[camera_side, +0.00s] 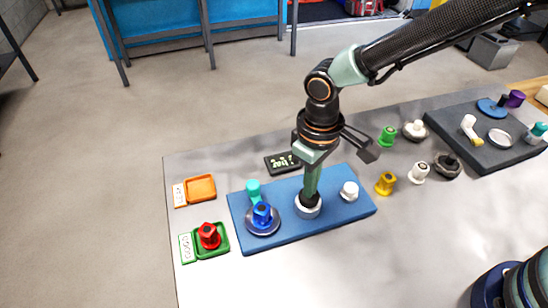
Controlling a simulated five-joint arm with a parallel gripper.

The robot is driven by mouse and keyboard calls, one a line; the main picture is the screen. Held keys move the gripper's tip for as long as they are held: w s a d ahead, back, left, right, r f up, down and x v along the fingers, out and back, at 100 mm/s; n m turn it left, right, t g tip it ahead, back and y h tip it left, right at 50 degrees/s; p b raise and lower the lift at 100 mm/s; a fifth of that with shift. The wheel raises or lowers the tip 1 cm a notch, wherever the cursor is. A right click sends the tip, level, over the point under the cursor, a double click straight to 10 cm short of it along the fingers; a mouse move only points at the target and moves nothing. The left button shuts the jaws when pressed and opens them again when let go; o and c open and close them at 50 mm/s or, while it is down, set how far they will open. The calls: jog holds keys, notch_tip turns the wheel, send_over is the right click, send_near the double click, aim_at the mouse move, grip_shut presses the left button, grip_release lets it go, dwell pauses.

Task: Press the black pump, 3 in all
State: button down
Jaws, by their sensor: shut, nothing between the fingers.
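The black pump (309,201) has a dark top and a white round base (307,211). It stands on the blue mat (340,213), near the mat's middle. My gripper (310,190) is shut and points down with its tips right at the pump's top. The tips hide part of the top. I cannot tell whether they touch it or how far it is pressed.
On the mat are a blue knob (262,213), a teal one (253,190) and a white one (349,191). A red knob (208,235) sits in a green tray (222,248). An orange tray (201,188) and a dark display (276,164) are nearby. Several loose parts lie right.

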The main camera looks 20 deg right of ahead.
jog(key=shift+f, duration=0.4)
jog(key=shift+r, duration=1.1)
jog(key=shift+r, duration=3)
